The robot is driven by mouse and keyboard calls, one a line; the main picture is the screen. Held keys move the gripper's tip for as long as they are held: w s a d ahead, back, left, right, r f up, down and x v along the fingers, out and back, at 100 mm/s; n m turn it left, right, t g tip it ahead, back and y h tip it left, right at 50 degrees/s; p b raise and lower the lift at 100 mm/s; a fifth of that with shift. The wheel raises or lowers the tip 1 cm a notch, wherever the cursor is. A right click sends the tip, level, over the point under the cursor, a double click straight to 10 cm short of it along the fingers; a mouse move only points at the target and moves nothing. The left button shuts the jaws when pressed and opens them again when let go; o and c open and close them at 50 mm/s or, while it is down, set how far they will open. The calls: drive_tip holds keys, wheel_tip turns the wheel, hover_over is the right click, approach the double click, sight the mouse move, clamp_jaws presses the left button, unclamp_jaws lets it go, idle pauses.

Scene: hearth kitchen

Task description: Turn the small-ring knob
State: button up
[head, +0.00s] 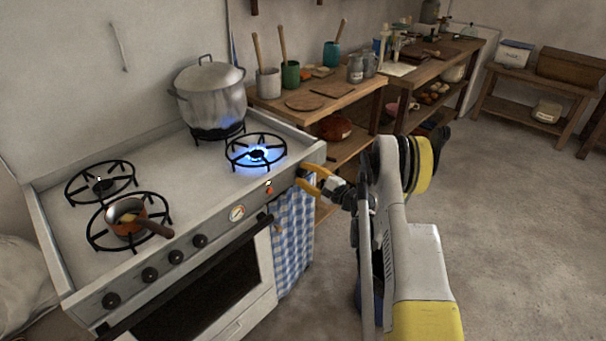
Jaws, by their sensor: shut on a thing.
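The white stove's front panel (215,228) carries a row of dark knobs (176,257) on the left and middle, a round dial (237,213) and an orange light (269,189). My gripper (300,177), with yellow fingers, is at the panel's right end, shut on what looks like the small-ring knob there. The fingers mostly hide that knob, so its angle cannot be told. The front right ring (257,154) burns with a blue flame, and nothing stands on it.
A big lidded pot (208,92) stands on the back right ring, with blue light beneath it. A small copper pan (125,215) sits on the front left ring. A checked cloth (293,240) hangs below my gripper. Open floor lies to the right.

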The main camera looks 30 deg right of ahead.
drive_tip(key=o, duration=1.2)
wheel_tip(320, 180, up, 9)
drive_tip(key=shift+d+f, duration=0.1)
drive_tip(key=shift+d, duration=0.05)
drive_tip(key=shift+r, duration=0.65)
